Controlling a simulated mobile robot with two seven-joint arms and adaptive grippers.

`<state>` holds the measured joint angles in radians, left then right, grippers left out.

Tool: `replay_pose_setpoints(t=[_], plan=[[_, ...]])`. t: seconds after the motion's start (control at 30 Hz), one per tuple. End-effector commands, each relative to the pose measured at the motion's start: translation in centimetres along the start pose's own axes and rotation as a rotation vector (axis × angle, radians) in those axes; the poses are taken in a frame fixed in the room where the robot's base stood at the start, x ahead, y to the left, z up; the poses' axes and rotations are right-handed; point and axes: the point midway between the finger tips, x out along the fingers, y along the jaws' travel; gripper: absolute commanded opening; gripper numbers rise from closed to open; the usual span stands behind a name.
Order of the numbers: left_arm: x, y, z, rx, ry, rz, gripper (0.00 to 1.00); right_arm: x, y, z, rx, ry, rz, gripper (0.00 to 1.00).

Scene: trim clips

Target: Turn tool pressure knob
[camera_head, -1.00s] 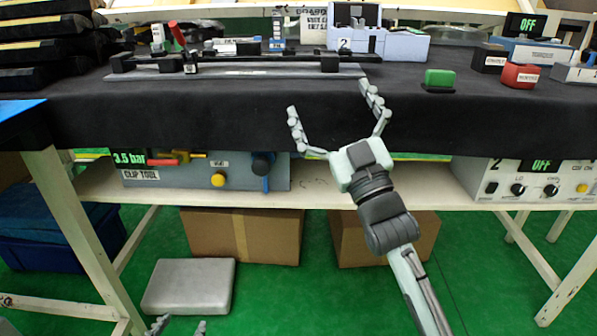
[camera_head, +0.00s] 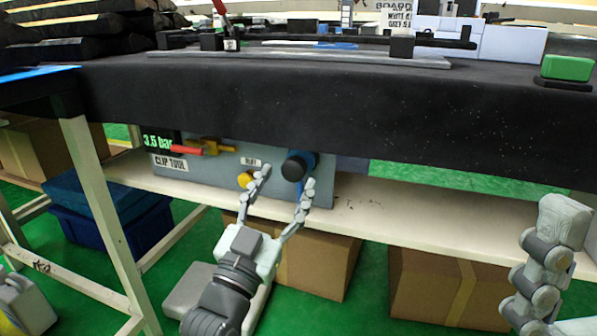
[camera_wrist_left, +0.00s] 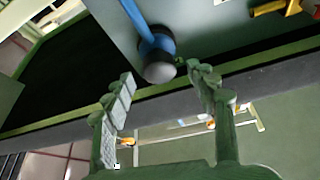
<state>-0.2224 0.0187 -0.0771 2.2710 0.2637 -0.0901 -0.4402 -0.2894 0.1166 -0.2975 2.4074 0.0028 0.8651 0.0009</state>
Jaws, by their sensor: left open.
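The clip tool unit (camera_head: 215,165) is a grey box under the bench top, with a "3.5 bar" display. Its dark round knob (camera_head: 294,166) sits at the right of its face, with a blue part behind it. My left gripper (camera_head: 285,179) is open in front of the knob, fingers pointing up at it. In the left wrist view the knob (camera_wrist_left: 158,64) lies between the two fingertips, with visible gaps on both sides.
The black-covered bench top (camera_head: 350,110) overhangs the unit. A white shelf (camera_head: 400,205) runs beneath, clear to the right of the unit. Red and yellow fittings (camera_head: 205,148) stick out at the unit's left. Cardboard boxes (camera_head: 325,265) stand below the shelf.

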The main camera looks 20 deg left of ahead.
Motion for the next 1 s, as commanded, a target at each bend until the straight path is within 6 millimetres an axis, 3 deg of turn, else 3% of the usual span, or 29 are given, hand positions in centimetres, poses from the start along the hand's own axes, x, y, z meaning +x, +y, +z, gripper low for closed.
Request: replay_pose_setpoints(t=[0.23,0.6,1.0], plan=[[3.3,0.0,0.1,-0.001,0.0,0.0,0.57,0.0,0.0,0.1,-0.002,0.004,-0.008,1.0],[4.0,0.0,0.1,0.0,-0.003,0.001,0.57,0.1,0.0,0.1,-0.003,0.005,-0.009,1.0],[3.9,0.0,0.1,0.0,-0.003,0.001,0.08,0.1,0.0,0.1,-0.003,0.004,-0.009,1.0]])
